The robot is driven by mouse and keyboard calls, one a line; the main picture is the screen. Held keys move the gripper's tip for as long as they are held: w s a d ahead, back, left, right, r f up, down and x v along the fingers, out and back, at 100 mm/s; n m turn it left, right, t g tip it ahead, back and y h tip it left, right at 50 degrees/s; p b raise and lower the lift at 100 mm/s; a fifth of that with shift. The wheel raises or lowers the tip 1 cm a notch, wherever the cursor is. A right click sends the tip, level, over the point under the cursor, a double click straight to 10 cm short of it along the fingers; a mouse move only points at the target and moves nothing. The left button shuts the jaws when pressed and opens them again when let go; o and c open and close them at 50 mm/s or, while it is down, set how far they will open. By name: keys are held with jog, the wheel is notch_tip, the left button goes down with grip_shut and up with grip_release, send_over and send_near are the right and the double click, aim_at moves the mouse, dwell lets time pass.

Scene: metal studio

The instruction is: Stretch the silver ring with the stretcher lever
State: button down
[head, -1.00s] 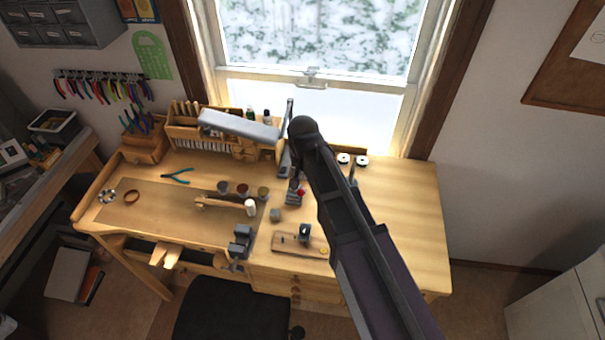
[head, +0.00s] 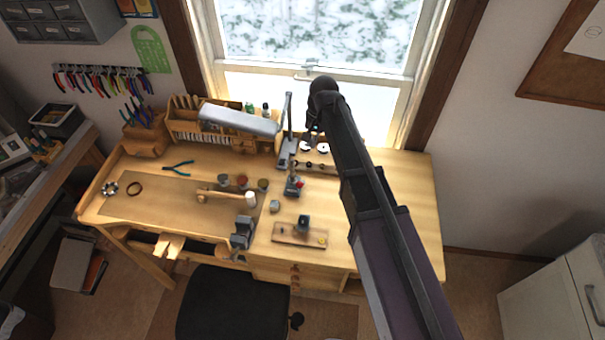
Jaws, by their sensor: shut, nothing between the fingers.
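A grey upright tool with a tall lever (head: 288,112) stands at the back of the wooden bench, below the window; it looks like the ring stretcher. Its lever points up. My gripper (head: 314,134) is small and dark, just right of this lever and apart from it in the picture. It is shut and empty, partly hidden under my wrist. I cannot make out the silver ring at this size.
The bench (head: 390,210) is clear at the right. A grey lamp head (head: 240,121) hangs left of the lever.

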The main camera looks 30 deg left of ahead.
jog(key=shift+f, duration=0.2)
jog(key=b, duration=1.1)
send_near(301, 184)
jog(key=w+a+f, duration=0.2)
jog(key=w+f, duration=0.2)
jog(key=f, duration=0.2)
jog(key=shift+s+d+f+b, duration=0.1)
jog(key=shift+s+f+b, duration=0.3)
jog(key=shift+s, duration=0.4)
jog(key=shift+s+d+f+b, duration=0.1)
jog(key=shift+s+f+b, duration=0.3)
jog(key=shift+s, duration=0.4)
jog(key=shift+s+a+f, duration=0.1)
jog(key=shift+s+f, duration=0.05)
